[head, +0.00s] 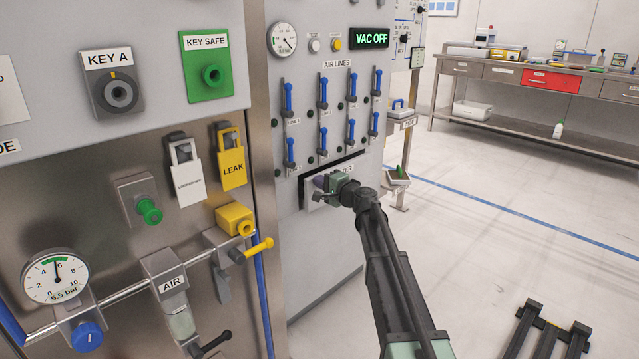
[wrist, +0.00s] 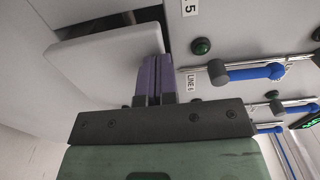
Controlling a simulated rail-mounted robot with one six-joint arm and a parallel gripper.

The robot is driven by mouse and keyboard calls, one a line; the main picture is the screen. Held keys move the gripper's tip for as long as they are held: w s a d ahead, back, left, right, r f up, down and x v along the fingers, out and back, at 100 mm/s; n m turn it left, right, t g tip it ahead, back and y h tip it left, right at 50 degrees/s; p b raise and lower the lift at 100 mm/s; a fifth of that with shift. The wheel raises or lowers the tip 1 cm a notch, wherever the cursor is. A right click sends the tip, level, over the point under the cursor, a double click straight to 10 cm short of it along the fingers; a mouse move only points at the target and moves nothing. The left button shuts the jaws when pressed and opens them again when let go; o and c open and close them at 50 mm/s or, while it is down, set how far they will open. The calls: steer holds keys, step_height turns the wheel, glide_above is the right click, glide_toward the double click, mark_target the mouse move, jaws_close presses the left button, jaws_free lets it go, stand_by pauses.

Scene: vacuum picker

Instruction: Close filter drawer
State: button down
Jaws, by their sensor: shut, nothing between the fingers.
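The filter drawer (head: 313,196) is in the lower part of the grey cabinet in the head view, its label partly hidden by my gripper. A dark gap shows around its front, and the front stands out from the cabinet face. In the wrist view the pale drawer front (wrist: 95,65) is tilted, with the dark opening (wrist: 112,22) behind it. My gripper (head: 320,182) is shut and empty. Its purple fingers (wrist: 153,72) overlap the drawer front's edge in the wrist view. I cannot tell whether they touch it.
Blue-handled valves (head: 322,90) stand in rows above the drawer; one valve (wrist: 245,73) is close beside my fingers in the wrist view. A small tray (head: 397,178) sticks out at the cabinet's right side. The floor to the right is mostly clear.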

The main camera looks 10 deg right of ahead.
steer(key=v, duration=1.4)
steer(key=c, duration=1.4)
jaws_free()
steer(key=w+d+f+b, duration=0.1)
steer(key=w+d, duration=0.3)
steer(key=d, duration=0.1)
steer(key=shift+d+f+h, duration=0.35)
steer(key=shift+f+h, duration=0.05)
steer(key=shift+o, duration=1.3)
steer(key=w+d+f+g, duration=0.2)
steer(key=w+d+f, duration=0.1)
steer(key=w+d, duration=0.1)
steer(key=shift+w+d+h, duration=0.25)
steer(key=shift+w+h, duration=0.05)
steer(key=shift+w, duration=0.25)
steer(key=b+x, duration=0.2)
steer(key=x, duration=0.8)
steer(key=shift+w+a, duration=0.25)
steer(key=shift+a, duration=0.05)
jaws_close()
